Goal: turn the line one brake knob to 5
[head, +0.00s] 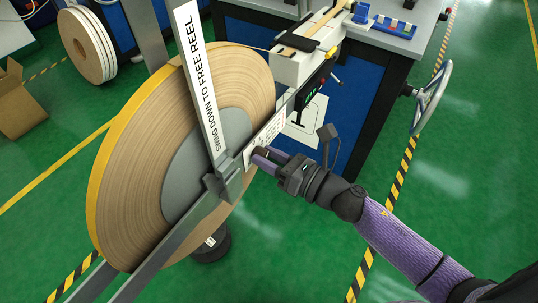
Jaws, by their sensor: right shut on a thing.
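My right gripper (259,157) reaches in from the lower right, its purple fingers at the lower end of a white marked plate (267,133) beside the big reel. It is shut on the brake knob, which the fingers hide almost fully. I cannot read the knob's pointer or the plate's small marks from here. The large tape reel (130,170), tan with a yellow outer edge and grey hub, stands upright just left of the gripper. My left gripper is not in view.
A white bar (200,80) reading "SWING DOWN TO FREE REEL" stands across the reel. A grey frame arm (185,235) runs below it. A bench (395,45) with a handwheel (432,97) is at right. Green floor at lower right is open.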

